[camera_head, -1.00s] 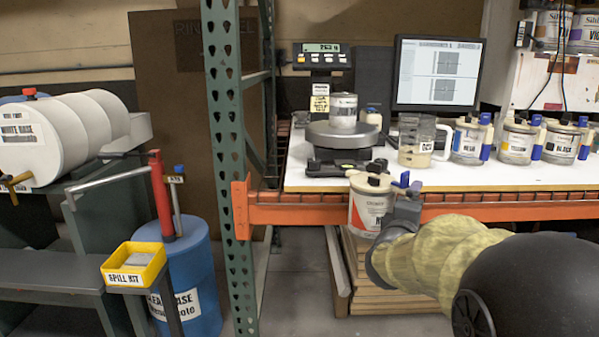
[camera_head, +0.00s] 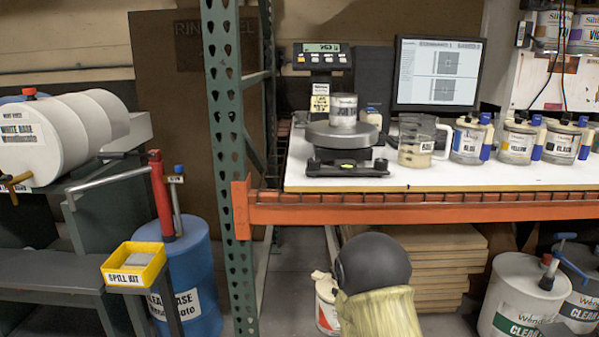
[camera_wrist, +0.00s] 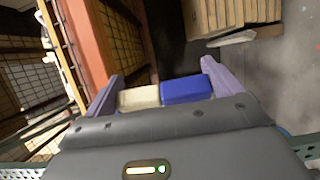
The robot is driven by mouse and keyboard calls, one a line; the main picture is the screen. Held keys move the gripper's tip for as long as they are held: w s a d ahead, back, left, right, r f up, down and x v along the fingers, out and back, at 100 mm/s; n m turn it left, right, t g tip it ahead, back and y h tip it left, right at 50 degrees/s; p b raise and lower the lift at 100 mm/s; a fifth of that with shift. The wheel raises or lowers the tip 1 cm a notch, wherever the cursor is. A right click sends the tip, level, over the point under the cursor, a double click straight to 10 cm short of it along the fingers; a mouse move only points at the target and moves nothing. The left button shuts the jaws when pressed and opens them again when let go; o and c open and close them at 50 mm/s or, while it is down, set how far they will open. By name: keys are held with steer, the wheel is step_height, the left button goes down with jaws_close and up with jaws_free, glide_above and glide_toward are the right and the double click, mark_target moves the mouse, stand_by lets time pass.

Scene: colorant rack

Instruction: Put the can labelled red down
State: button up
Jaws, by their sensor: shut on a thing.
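The can labelled red (camera_head: 327,304) is a pale can with a red patch on its label. In the head view it shows low, left of my arm and below the orange beam, with its right side hidden by the arm. It looks slightly tilted. My gripper (camera_wrist: 160,90) is hidden in the head view. In the wrist view its two purple fingers are shut on a beige and blue top part (camera_wrist: 186,89) of the can. What is under the can cannot be seen.
The white bench top (camera_head: 420,178) with the orange front beam (camera_head: 420,208) is above the can. It holds a scale (camera_head: 345,135) with a can on it, a clear jug (camera_head: 416,150) and several labelled cans. Stacked boards (camera_head: 440,265) stand behind my arm. Bare floor lies left of the can.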

step_height(320, 180, down, 12)
steer(key=s+a+n+y, duration=0.1)
steer(key=a, duration=0.1)
steer(key=shift+a+r, duration=0.15)
steer(key=shift+a, duration=0.2)
steer(key=shift+r, duration=0.1)
steer(key=shift+w+d+r+p, duration=0.1)
steer(key=shift+w+r+p, duration=0.05)
steer(key=shift+r+p, duration=1.2)
steer(key=shift+r, duration=0.3)
